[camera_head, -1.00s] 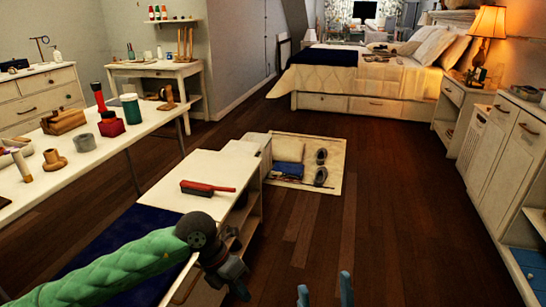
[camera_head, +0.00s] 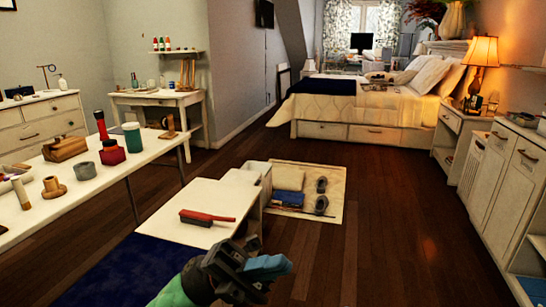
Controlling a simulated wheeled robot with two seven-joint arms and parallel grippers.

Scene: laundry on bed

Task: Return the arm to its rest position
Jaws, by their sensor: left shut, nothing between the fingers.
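My left gripper (camera_head: 272,268) is at the bottom middle of the head view, in front of the near end of a low white bench. It has blue fingertips that point to the right. It is shut and holds nothing. A piece of my green-sleeved left arm (camera_head: 176,293) shows at the bottom edge. My right gripper is not in view.
A red brush (camera_head: 207,217) lies on the low white bench (camera_head: 200,198), just beyond my left gripper. A long white table (camera_head: 85,185) with jars stands at left. A mat (camera_head: 332,183) with shoes lies ahead. The wood floor (camera_head: 390,230) at right is clear.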

